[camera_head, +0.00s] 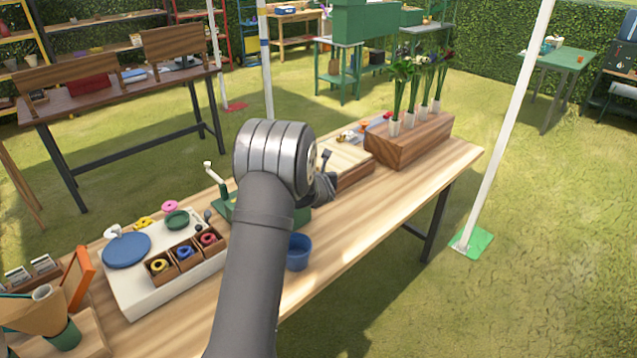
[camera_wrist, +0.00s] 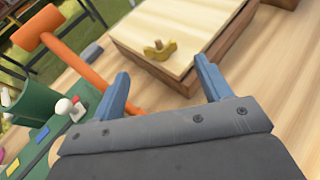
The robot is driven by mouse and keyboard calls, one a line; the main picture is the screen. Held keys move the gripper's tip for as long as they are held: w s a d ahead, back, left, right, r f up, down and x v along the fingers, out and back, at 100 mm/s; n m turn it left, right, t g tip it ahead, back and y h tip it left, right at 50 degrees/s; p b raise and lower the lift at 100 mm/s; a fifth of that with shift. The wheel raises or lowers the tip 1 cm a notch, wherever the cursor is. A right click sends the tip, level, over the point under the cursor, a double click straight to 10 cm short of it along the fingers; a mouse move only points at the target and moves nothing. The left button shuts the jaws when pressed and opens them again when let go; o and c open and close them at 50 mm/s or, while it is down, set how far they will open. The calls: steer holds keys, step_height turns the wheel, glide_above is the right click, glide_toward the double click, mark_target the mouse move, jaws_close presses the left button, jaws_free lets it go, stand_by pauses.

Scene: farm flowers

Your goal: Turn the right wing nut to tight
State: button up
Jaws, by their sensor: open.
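A yellow wing nut (camera_wrist: 160,48) sits on top of a pale wooden press board (camera_wrist: 185,22) in the wrist view. I cannot tell from that view whether it is the left or the right one. My gripper (camera_wrist: 162,76) has its two blue fingers spread wide, with nothing between them. The wing nut shows beyond the fingertips, between the two fingers in the picture, and apart from both. In the head view the wooden press (camera_head: 346,160) is partly hidden behind my arm and wrist, and its wing nuts are too small to make out surely.
A green device (camera_wrist: 45,125) with a white-knobbed lever is at lower left. A wooden block (camera_head: 410,142) with flowers in tubes stands behind the press. A blue cup (camera_head: 299,252) stands near the table's front edge.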

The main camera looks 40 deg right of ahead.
steer(key=v, duration=0.9)
steer(key=shift+s+a+r, duration=0.25)
